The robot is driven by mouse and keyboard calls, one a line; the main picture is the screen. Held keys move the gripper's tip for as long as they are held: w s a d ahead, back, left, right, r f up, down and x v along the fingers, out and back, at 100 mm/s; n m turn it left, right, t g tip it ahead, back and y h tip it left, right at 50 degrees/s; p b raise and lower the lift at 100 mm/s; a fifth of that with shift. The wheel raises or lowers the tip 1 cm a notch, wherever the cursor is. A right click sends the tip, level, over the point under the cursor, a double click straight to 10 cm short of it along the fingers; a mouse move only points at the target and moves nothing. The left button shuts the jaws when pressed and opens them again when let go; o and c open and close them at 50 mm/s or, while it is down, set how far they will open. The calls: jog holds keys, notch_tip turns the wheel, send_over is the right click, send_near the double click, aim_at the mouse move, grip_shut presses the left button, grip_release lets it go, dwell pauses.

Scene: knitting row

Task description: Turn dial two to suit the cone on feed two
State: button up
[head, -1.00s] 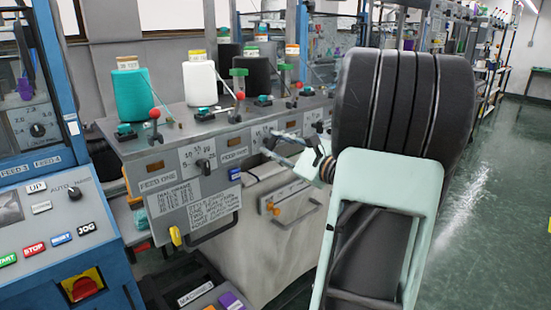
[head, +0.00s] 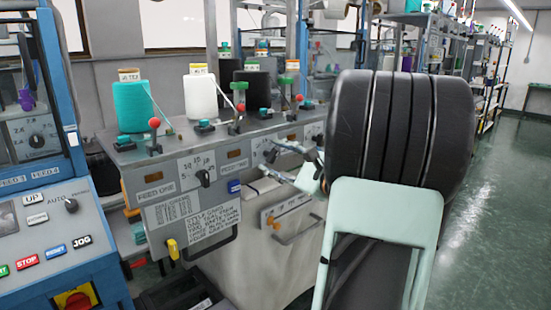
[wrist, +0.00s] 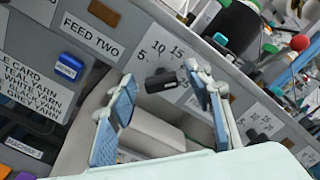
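Dial two is a black knob (wrist: 165,80) on a white plate marked 5, 10, 15, right of the FEED TWO label (wrist: 90,35) in the wrist view. Its setting is not clear to read. My gripper (wrist: 165,108) is open; its two pale blue finger pads stand apart on either side of the knob in the picture. I cannot tell whether they touch it. In the head view my gripper (head: 288,162) is by the front panel and partly covers that plate. The white cone (head: 199,93), second from the left, stands on the panel top; its tag is too small to read surely.
The teal cone (head: 131,107) stands at the left, above the FEED ONE label (head: 155,190) and dial one (head: 204,178). A style card (head: 208,218), a yellow handle (head: 173,249) and red-balled posts (head: 154,123) are near. A blue control panel (head: 60,235) is at left.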

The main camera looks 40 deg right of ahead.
jog(key=s, duration=1.2)
jog(key=shift+d, duration=0.45)
